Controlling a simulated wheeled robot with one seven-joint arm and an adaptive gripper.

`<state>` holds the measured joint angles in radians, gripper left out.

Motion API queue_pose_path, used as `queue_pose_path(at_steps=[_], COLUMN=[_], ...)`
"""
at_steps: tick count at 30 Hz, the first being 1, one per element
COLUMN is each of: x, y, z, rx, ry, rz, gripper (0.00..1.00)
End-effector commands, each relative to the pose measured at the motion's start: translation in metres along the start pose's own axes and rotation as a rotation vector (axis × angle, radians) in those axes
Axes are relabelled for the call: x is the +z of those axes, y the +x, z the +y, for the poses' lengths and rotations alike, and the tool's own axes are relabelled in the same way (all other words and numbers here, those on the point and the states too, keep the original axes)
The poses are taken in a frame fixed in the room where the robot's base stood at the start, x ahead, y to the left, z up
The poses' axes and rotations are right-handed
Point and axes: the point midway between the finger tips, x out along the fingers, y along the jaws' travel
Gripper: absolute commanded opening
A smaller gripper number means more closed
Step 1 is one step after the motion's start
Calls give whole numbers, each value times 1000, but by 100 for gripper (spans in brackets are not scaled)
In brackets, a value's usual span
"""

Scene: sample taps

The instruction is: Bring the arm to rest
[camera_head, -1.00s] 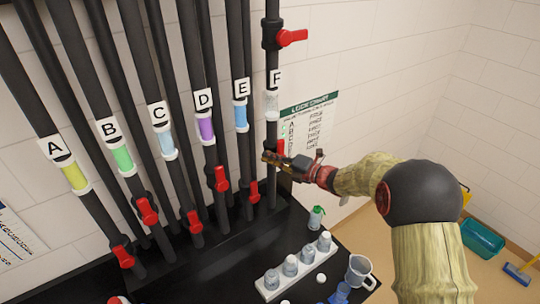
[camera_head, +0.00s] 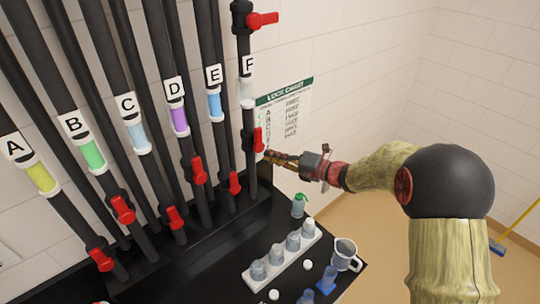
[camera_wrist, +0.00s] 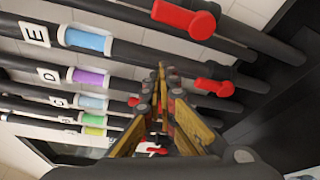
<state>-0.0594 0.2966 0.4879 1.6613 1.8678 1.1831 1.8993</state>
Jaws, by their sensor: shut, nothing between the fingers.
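My gripper (camera_head: 270,155) is in the right middle of the head view, at the end of my arm reaching in from the right. Its fingertips point left, close to the lower red handle of pipe F (camera_head: 259,140); I cannot tell whether they touch it. In the wrist view my gripper (camera_wrist: 161,72) has its fingers together at the tips, with nothing between them. Red handles (camera_wrist: 185,17) show above the fingers there. My arm is bent at a large dark joint and stretched out toward the pipes.
Black pipes labelled A to F stand against the white tile wall with red handles. Below them, a black bench (camera_head: 200,268) holds a bottle rack (camera_head: 282,262), a green-topped bottle (camera_head: 299,205) and a clear jug (camera_head: 345,254). A lock chart (camera_head: 285,108) hangs behind my gripper.

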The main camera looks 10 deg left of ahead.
Motion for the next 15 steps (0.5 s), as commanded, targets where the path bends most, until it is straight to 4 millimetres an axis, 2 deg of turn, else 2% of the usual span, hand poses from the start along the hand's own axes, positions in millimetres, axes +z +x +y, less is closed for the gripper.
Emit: queue_pose_path(at_steps=[9,13,15], x=[0,-4,-22], y=[0,0,-2], z=[0,-6,-19], rx=[0,-18,-46], ry=[-39,-203,-350], rz=[0,18,79], gripper=[0,0,0])
